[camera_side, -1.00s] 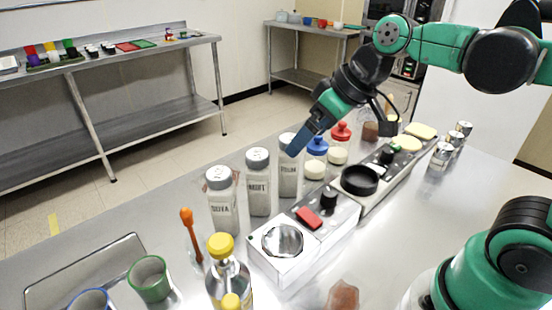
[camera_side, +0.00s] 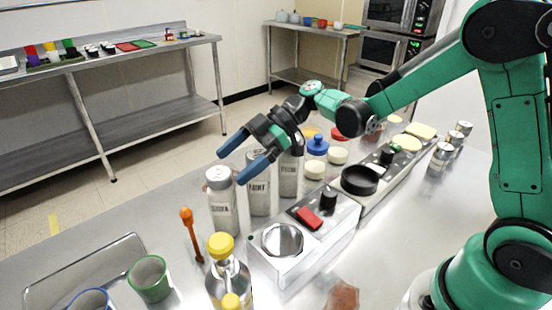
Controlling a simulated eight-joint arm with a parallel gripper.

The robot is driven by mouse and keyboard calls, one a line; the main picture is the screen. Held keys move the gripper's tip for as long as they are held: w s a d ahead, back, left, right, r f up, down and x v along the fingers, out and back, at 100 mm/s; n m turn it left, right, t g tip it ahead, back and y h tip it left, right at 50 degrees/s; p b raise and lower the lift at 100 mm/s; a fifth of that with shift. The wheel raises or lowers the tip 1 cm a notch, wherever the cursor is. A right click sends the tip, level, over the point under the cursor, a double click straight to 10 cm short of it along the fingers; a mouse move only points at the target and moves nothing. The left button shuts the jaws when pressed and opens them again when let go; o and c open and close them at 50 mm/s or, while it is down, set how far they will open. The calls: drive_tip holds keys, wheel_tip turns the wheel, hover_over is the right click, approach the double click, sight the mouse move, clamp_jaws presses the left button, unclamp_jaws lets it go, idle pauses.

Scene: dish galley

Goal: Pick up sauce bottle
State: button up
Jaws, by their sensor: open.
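A clear bottle with a yellow cap (camera_side: 224,268) stands upright at the front of the steel table; it looks like the sauce bottle.

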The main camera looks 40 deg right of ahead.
sight(224, 171)
drive_tip(key=x, duration=0.4)
drive_tip(key=shift+a, duration=0.1)
clamp_jaws()
